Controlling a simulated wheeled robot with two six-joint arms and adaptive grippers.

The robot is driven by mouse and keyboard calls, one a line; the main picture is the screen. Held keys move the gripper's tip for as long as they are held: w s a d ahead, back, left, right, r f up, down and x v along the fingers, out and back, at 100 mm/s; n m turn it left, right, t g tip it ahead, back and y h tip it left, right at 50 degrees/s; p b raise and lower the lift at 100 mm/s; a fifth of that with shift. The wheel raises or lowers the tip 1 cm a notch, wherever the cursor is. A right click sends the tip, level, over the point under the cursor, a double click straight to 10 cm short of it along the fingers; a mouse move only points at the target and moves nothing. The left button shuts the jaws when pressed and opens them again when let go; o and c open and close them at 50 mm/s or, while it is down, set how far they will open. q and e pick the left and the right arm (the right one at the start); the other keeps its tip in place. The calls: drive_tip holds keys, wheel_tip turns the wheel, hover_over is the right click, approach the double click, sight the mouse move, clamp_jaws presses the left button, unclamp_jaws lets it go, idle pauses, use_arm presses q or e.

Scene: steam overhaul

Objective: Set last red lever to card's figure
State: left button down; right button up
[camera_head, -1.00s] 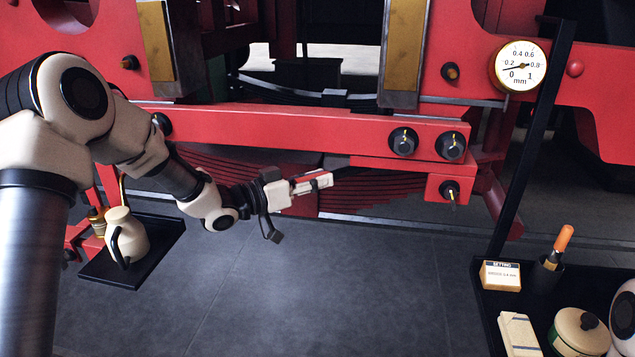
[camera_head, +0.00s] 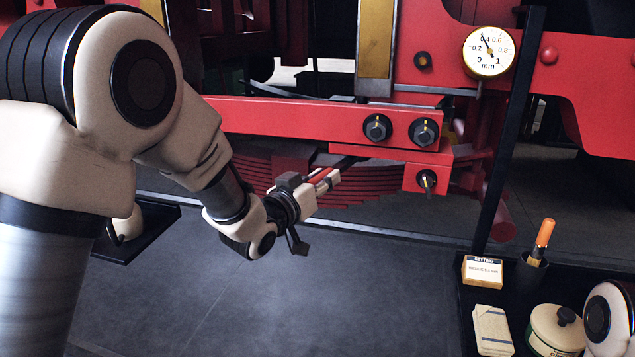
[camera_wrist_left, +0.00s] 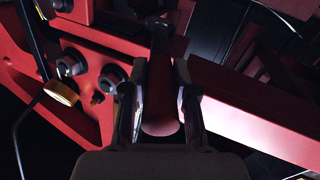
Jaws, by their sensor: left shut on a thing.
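The red lever (camera_wrist_left: 161,112) lies between the two fingers of my left gripper in the left wrist view, its rounded end toward the camera. My left gripper (camera_head: 331,180) is shut on it, below the red beam; in the head view the fingers hide most of the lever. The round gauge (camera_head: 489,52) has a white face and brass rim, marked 0 to 1 mm. Its needle points up and left, near 0.4. The setting card (camera_head: 482,270) stands at the lower right; its small figure is hard to read but looks like 0.4 mm. My right gripper is not in view.
A red beam (camera_head: 300,122) with dark bolts runs above my gripper. A black post (camera_head: 510,130) rises by the gauge. The black tray (camera_head: 470,322) holds an orange-handled tool (camera_head: 544,234), a tin (camera_head: 556,332) and a pale box (camera_head: 492,330).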

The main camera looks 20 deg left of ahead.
use_arm(q)
drive_tip(key=shift+r, duration=0.1)
drive_tip(key=c, duration=0.9)
unclamp_jaws()
drive_tip(key=shift+w+d, duration=0.1)
drive_tip(key=v, duration=1.2)
